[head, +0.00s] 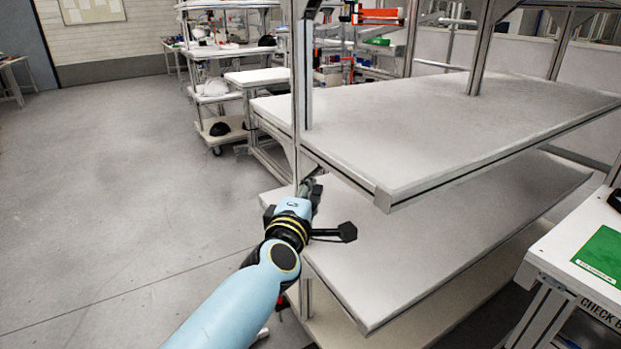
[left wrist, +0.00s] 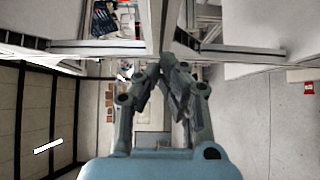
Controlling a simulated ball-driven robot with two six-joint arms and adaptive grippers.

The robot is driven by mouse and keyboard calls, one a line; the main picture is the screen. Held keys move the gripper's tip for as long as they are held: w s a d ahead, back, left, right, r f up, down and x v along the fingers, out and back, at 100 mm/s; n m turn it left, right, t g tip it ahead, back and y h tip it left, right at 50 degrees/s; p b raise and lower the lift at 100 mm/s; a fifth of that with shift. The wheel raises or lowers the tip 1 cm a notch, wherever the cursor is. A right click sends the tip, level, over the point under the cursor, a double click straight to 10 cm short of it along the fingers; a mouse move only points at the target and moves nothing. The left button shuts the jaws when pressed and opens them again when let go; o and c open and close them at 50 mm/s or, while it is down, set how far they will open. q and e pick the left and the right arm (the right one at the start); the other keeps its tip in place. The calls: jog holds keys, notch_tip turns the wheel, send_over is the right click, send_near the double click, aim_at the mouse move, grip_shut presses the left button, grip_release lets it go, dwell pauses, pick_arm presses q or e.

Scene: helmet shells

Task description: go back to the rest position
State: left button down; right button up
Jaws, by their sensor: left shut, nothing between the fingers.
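My left arm reaches in from the bottom of the head view. Its gripper (head: 310,186) is at the left edge of the rack, by the upright post and between the upper shelf (head: 420,130) and the lower shelf (head: 375,240). In the left wrist view the two fingers of my left gripper (left wrist: 165,66) come together at their tips, with nothing held. I cannot tell whether the gripper touches the post or a shelf edge. My right gripper is in neither view.
Both rack shelves are bare. A white table with a green sheet (head: 600,252) stands at the right. A cart behind holds a white helmet shell (head: 215,87) and a black one (head: 220,129). The grey floor (head: 110,190) at the left is clear.

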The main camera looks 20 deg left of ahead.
pick_arm(q)
jog(key=s+a+f+m+g+h+b, duration=0.1)
jog(key=s+f+m+g+b, duration=0.15)
jog(key=s+f, duration=0.8)
jog(key=s+a+f+m+g+b, duration=0.1)
jog(key=s+f+m+g, duration=0.25)
jog(key=s+f, duration=0.75)
jog(key=s+a+f+m+g+h+b, duration=0.1)
jog(key=s+a+f+m+g, duration=0.15)
jog(key=s+f, duration=0.9)
jog(key=s+a+f+m+g, duration=0.1)
jog(key=s+f+m+g, duration=0.1)
jog(key=s+f, duration=0.4)
jog(key=s+a+f+m+g, duration=0.2)
jog(key=s+f+m, duration=0.3)
jog(key=s, duration=0.6)
jog(key=s+a+f+m+g+b, duration=0.1)
jog(key=s+a+f+m+g, duration=0.1)
jog(key=s+f+m+g, duration=0.2)
jog(key=s+f, duration=0.3)
jog(key=s, duration=0.1)
jog(key=shift+s+a+y, duration=0.15)
jog(key=shift+a+y, duration=0.05)
jog(key=shift+y, duration=0.1)
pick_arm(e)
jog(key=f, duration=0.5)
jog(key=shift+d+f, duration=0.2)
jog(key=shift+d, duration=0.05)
